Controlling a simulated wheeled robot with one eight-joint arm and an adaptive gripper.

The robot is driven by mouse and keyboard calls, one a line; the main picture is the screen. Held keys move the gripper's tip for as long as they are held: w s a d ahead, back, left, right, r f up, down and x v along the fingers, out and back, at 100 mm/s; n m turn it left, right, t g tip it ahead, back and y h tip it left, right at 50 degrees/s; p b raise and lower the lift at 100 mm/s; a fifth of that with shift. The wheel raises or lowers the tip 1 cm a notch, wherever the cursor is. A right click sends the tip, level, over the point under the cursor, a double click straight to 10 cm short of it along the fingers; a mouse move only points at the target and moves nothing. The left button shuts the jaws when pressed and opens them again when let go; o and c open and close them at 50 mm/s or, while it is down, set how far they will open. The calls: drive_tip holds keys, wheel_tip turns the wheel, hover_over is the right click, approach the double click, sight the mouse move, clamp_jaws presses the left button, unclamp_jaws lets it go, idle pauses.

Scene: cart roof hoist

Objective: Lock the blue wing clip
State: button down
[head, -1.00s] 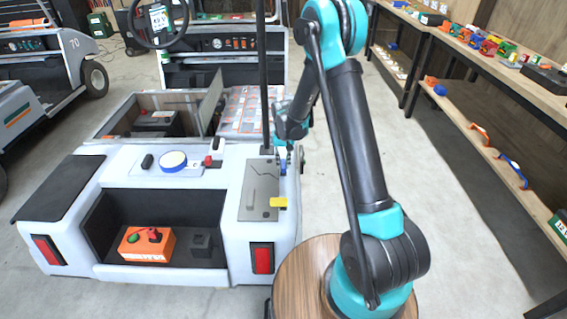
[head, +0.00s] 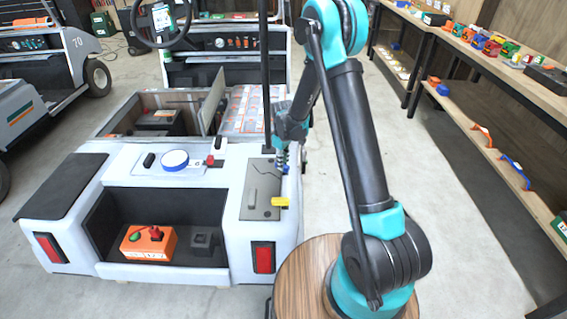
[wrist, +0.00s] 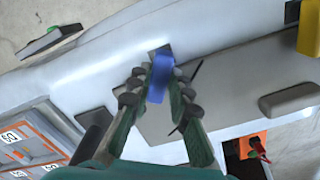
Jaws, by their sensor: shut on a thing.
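The blue wing clip (wrist: 160,80) shows between my fingertips in the wrist view, at the edge of a grey plate (wrist: 225,85) on the white cart body. In the head view only a small blue part of the clip (head: 285,170) shows below my gripper (head: 283,158), at the plate's far right corner. My gripper also shows in the wrist view (wrist: 160,74), with its fingers closed on the clip from both sides. The clip's base is partly hidden, so I cannot tell whether it is locked.
A yellow clip (head: 281,202) sits at the plate's near right edge. A black post (head: 264,75) rises just left of my gripper. An orange box (head: 148,243) lies in the cart's rear recess. Shelves (head: 500,75) stand on the right, with open floor between.

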drive_tip(key=n, duration=0.6)
drive_tip(key=shift+s+a, duration=0.1)
drive_tip(key=shift+s, duration=0.2)
drive_tip(key=shift+n, duration=0.4)
drive_tip(key=c, duration=1.4)
unclamp_jaws()
wheel_tip(320, 180, up, 12)
